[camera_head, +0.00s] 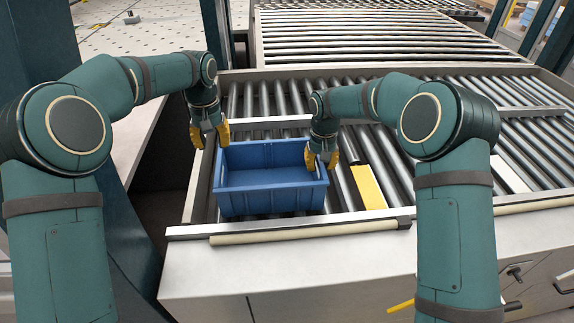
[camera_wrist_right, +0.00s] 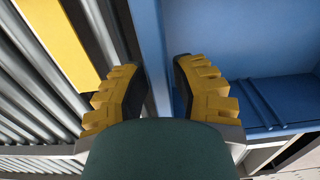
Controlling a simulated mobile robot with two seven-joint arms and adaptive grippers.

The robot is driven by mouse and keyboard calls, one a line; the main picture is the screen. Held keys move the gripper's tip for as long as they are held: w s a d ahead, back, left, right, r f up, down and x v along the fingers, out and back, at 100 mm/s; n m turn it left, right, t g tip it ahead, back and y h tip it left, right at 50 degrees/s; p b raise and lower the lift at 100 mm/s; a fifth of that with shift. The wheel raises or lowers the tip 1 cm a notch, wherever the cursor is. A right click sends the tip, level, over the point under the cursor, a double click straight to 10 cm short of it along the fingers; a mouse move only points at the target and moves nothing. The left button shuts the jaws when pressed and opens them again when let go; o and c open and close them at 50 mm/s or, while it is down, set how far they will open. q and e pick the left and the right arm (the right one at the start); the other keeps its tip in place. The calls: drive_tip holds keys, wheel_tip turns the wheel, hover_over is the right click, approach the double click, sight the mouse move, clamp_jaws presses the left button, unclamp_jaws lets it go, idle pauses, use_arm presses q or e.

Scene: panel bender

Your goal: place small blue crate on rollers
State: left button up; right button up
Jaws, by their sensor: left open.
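The small blue crate (camera_head: 270,196) stands upright on the metal rollers (camera_head: 345,185) at the near left corner of the roller table. It looks empty. My left gripper (camera_head: 209,136) is open just above the crate's far left corner. My right gripper (camera_head: 321,160) is open at the crate's right side, with its fingers on either side of the right wall. In the right wrist view, the fingers (camera_wrist_right: 158,100) are apart with the blue crate wall (camera_wrist_right: 153,50) between them. I cannot tell whether they touch it.
A yellow block (camera_head: 368,187) lies on the rollers right of the crate. A metal frame with a pale bar (camera_head: 290,231) edges the near side. More rollers (camera_head: 380,40) extend at the back. Free rollers lie behind the crate.

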wheel_tip(320, 180, up, 10)
drive_tip(key=shift+f, duration=0.1)
idle(0.6)
